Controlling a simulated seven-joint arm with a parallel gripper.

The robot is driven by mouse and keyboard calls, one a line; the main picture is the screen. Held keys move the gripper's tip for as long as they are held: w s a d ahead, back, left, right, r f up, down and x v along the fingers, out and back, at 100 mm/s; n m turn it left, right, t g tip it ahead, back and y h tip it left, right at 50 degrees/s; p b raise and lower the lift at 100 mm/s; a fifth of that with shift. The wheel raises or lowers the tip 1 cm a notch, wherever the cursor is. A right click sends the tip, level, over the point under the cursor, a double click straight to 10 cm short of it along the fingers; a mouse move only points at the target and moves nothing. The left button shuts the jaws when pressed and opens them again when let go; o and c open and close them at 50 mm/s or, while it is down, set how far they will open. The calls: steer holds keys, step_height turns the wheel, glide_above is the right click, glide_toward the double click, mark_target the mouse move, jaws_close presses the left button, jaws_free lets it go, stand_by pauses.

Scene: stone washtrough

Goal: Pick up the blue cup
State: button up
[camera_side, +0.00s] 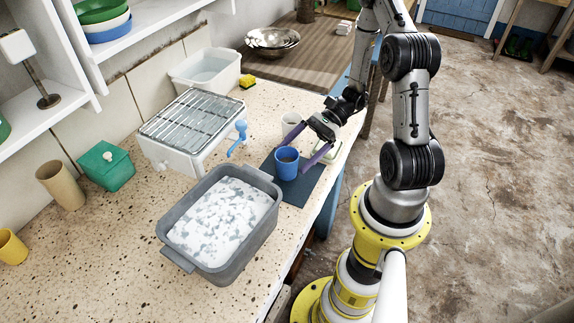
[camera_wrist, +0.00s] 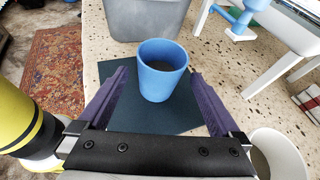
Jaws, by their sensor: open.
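The blue cup (camera_side: 287,164) stands upright on a dark mat (camera_side: 300,191) near the counter's edge in the side view. It also shows in the wrist view (camera_wrist: 162,72), where its open top and dark inside are visible. My gripper (camera_side: 305,148) is open, with purple fingers on either side of the cup's near part. In the wrist view my gripper (camera_wrist: 158,75) has its fingertips apart, one to the left and one to the right of the cup. I cannot tell whether either finger touches the cup.
A grey tub (camera_side: 262,237) of white foam stands close to the cup. A white cup (camera_side: 290,124) is just behind my gripper. A white box with a metal rack (camera_side: 192,117) and a blue tap (camera_side: 239,135) is left of the cup. The counter's edge is to the right.

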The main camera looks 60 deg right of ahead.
mark_target(280, 170)
steer(key=x, duration=0.7)
steer(key=shift+a+f, duration=0.2)
steer(key=c, duration=1.5)
steer(key=shift+r, duration=0.15)
